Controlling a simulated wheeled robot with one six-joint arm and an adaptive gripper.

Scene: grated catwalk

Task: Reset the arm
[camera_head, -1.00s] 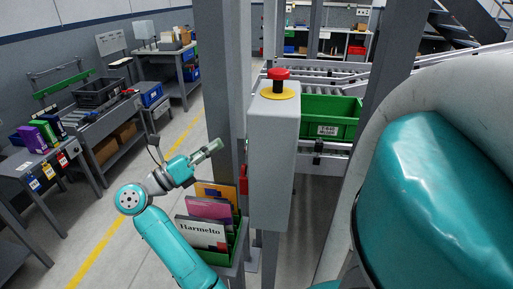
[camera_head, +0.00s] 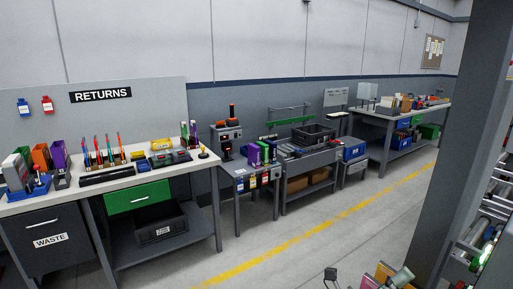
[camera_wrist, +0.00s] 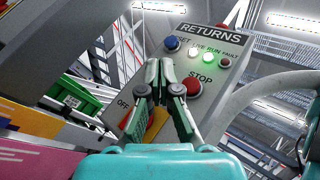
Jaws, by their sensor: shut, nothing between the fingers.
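My gripper (camera_wrist: 160,64) shows in the wrist view with its two fingers together and nothing between them. Beyond it is a tilted grey control box (camera_wrist: 213,66) labelled RETURNS, with a blue button (camera_wrist: 172,43), lit indicators and a red STOP button (camera_wrist: 193,85). An orange switch (camera_wrist: 155,124) near an OFF mark is partly hidden behind the fingers. I cannot tell whether the fingers touch the box.
A grey post (camera_head: 452,150) stands at the right of the head view, close to the gripper. A RETURNS bench (camera_head: 110,195) and further worktables line the wall. The floor (camera_head: 330,225) with a yellow line is clear.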

